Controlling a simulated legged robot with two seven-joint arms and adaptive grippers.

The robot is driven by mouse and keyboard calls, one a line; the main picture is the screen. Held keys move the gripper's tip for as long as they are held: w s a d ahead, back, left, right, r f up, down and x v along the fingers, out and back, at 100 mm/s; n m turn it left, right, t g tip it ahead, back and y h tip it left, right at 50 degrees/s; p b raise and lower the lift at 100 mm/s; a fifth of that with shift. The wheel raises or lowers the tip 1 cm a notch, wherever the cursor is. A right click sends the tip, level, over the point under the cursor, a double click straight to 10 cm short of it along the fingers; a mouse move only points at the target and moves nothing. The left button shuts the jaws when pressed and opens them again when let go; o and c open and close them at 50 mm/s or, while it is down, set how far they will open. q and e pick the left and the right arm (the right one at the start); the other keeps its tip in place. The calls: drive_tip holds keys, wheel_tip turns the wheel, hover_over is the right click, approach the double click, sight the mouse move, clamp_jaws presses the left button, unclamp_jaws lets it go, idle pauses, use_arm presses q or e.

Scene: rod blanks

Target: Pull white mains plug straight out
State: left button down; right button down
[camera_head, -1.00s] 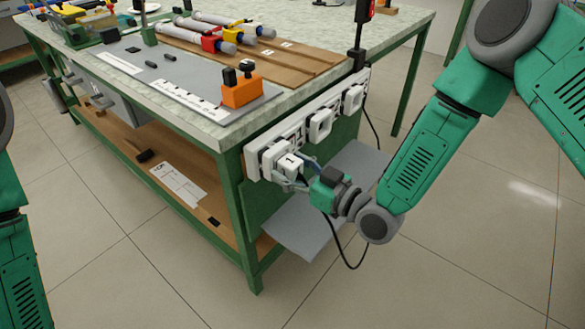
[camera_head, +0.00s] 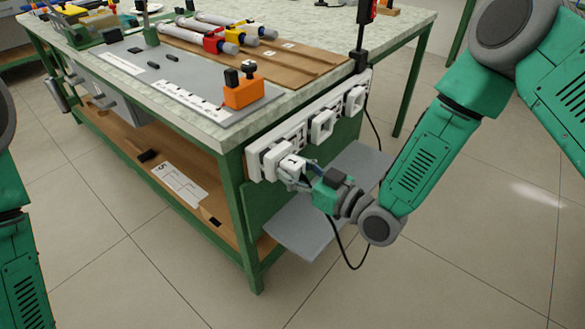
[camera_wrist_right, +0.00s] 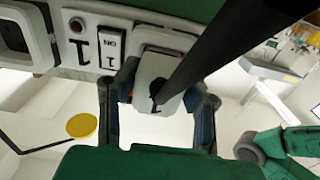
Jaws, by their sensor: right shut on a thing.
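The white mains plug (camera_head: 292,164) has a dark "1" on its face and sits at the near-end socket of the white socket strip (camera_head: 300,136) on the bench's end. I cannot tell whether there is a gap between plug and socket. My right gripper (camera_head: 294,171) is shut on the plug. In the right wrist view the plug (camera_wrist_right: 150,68) lies between the two fingers of the right gripper (camera_wrist_right: 162,92), and a thick black cable crosses in front of it. My left gripper is out of view.
Two further sockets (camera_head: 321,127) lie along the strip. A black cord (camera_head: 352,262) hangs in a loop below my right gripper. A grey panel (camera_head: 300,237) stands out low at the bench's end. An orange block (camera_head: 243,92) sits near the bench corner. The floor at right is open.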

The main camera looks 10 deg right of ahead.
drive_tip(key=shift+s+d, duration=0.15)
drive_tip(key=shift+s, duration=0.05)
drive_tip(key=shift+s+d, duration=0.45)
drive_tip(key=shift+p+v, duration=0.65)
drive_tip(key=shift+v, duration=0.95)
drive_tip(key=p+v, duration=0.1)
drive_tip(key=v, duration=0.5)
drive_tip(key=shift+p, duration=0.3)
